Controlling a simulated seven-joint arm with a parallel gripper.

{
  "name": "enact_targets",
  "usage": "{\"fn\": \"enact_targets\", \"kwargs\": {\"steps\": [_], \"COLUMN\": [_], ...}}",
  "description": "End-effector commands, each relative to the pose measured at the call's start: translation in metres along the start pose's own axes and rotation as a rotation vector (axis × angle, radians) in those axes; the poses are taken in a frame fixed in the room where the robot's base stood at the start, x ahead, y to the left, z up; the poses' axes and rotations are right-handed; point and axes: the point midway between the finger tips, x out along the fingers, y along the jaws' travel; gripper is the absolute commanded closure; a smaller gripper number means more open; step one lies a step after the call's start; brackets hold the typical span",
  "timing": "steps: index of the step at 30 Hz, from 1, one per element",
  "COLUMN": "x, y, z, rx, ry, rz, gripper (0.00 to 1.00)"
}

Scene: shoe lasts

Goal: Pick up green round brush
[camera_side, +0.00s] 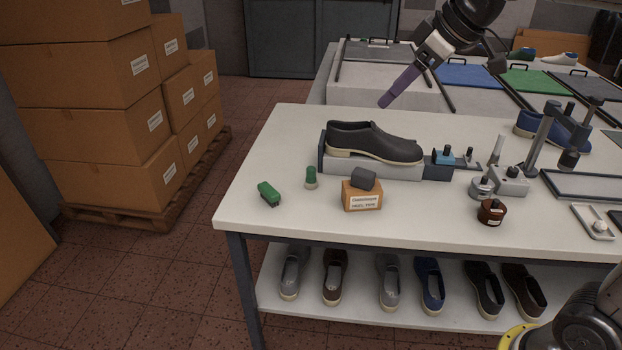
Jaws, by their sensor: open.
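The green round brush (311,176) stands upright on the white table near its left side, with a green top and a paler base. A green block-shaped brush (268,193) lies to its left, apart from it. My gripper (385,103) is high above the back of the table, up and to the right of the round brush and well apart from it. Its purple fingers point down and left. They overlap in this view, so the gap between them is hard to see. Nothing shows between them.
A dark shoe (373,143) rests on a grey stand behind and right of the brush. A small cardboard box (361,199) with a dark grey block (363,178) on top stands to the right. A brown bottle (491,212) is farther right. The table's left end (257,150) is clear.

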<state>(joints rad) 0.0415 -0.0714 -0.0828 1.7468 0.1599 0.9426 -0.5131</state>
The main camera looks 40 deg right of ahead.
Motion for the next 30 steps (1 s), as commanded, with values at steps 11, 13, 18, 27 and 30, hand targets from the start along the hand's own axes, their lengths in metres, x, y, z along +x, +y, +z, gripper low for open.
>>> {"fn": "enact_targets", "kwargs": {"steps": [11, 13, 18, 27, 30], "x": [0.141, 0.173, 0.242, 0.299, 0.313], "y": [0.061, 0.070, 0.084, 0.084, 0.082], "z": [-0.069, -0.071, -0.058, -0.025, -0.021], "rx": [-0.040, -0.034, -0.003, 0.024, 0.025], "ry": [-0.061, -0.079, -0.137, -0.216, -0.218], "rz": [-0.066, -0.080, -0.111, -0.146, -0.146], "gripper": [0.26, 0.26, 0.26, 0.26, 0.26]}}
